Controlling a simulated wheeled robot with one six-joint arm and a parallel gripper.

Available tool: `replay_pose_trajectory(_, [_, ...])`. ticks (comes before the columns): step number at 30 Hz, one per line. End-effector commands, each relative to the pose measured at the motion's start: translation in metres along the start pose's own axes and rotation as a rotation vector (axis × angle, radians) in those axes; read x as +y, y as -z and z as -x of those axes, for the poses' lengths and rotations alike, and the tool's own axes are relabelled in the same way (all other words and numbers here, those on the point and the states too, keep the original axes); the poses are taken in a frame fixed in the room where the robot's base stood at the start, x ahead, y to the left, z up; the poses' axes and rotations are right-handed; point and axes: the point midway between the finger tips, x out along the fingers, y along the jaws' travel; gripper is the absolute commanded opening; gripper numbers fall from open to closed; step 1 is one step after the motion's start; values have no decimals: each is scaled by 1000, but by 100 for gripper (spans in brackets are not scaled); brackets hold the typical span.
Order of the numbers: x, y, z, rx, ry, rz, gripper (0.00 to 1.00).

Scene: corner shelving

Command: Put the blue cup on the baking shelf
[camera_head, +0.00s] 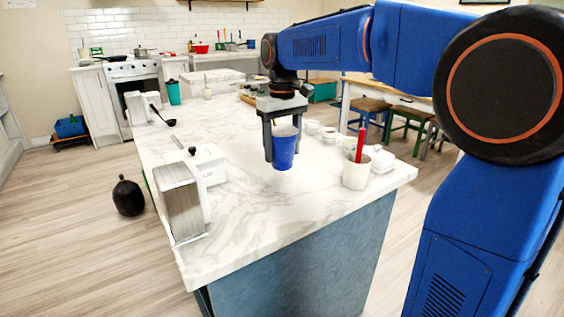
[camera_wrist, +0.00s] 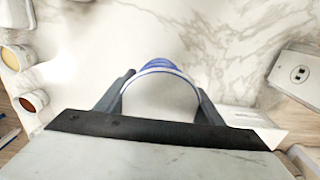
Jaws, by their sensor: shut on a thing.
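The blue cup (camera_head: 284,150) is held upright between the fingers of my gripper (camera_head: 283,142), above the marble counter (camera_head: 245,215). In the wrist view, the cup (camera_wrist: 160,65) shows its pale inside and blue rim from above. The dark fingers of my gripper (camera_wrist: 160,98) press on its two sides. The cup appears to be clear of the counter, though its exact height is hard to tell. I cannot make out which surface is the baking shelf.
A white crock (camera_head: 356,174) with a red utensil stands to the right of the cup, beside small bowls (camera_head: 312,127). White containers (camera_head: 207,163) and a grey-sided box (camera_head: 181,203) stand on the left. The front middle of the counter is clear. A black round object (camera_head: 128,197) is on the floor.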

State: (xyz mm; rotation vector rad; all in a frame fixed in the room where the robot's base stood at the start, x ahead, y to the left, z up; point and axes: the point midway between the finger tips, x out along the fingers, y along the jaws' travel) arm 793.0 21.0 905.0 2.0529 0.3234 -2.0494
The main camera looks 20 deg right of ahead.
Motion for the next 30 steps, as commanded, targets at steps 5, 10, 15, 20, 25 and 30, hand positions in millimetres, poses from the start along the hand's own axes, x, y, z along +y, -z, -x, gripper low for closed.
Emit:
replay_pose_trajectory(5, [0, -1, -13, -3, 0, 0, 40])
replay_pose_trajectory(10, [0, 0, -36, -2, 0, 0, 40])
replay_pose_trajectory(15, [0, 0, -44, -1, 0, 0, 40])
replay_pose_trajectory(20, [0, 0, -43, -1, 0, 0, 40])
replay_pose_trajectory(25, [0, 0, -46, 0, 0, 0, 71])
replay_pose_trajectory(30, [0, 0, -46, 0, 0, 0, 79])
